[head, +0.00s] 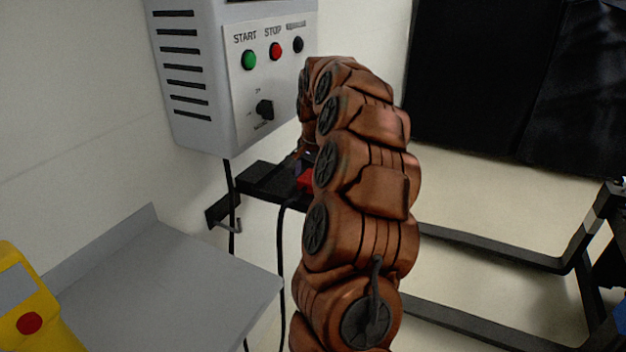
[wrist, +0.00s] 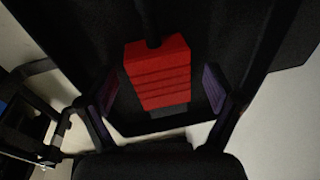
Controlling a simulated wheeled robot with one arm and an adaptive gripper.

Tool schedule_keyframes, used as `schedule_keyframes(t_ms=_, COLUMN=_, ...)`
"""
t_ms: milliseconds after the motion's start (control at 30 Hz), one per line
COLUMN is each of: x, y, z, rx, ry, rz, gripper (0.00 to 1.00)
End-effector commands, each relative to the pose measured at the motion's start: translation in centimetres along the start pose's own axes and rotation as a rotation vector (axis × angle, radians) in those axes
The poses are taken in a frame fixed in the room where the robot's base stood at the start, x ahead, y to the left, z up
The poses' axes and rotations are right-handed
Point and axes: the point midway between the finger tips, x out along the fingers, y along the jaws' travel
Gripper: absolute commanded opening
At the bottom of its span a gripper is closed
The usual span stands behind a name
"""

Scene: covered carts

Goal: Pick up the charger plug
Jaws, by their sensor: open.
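The charger plug (wrist: 158,72) is a red ribbed block with a dark cable at its far end, lying on a black shelf (wrist: 85,45) in the wrist view. In the head view a small part of the red plug (head: 306,180) shows beside my arm, on the black shelf (head: 262,181). My gripper (wrist: 160,92) is open, with one finger pad on each side of the plug. Gaps show between the pads and the plug. In the head view my arm hides most of the gripper and the plug.
A grey control box (head: 215,85) with buttons hangs on the wall above the shelf. A grey table (head: 165,285) is at lower left with a yellow device (head: 25,300). A black cable (head: 281,265) hangs from the shelf. A dark cart frame (head: 490,325) stands at right.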

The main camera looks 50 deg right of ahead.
Motion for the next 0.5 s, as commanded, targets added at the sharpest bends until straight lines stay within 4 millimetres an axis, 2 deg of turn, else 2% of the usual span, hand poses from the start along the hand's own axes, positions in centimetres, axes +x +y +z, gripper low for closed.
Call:
schedule_keyframes(t_ms=167, x=-0.07, y=-0.04, z=-0.01, rx=0.0, ry=0.001, rz=-0.001, gripper=0.9)
schedule_keyframes(t_ms=500, x=-0.11, y=-0.05, z=-0.02, rx=0.0, ry=0.001, rz=-0.002, gripper=0.54)
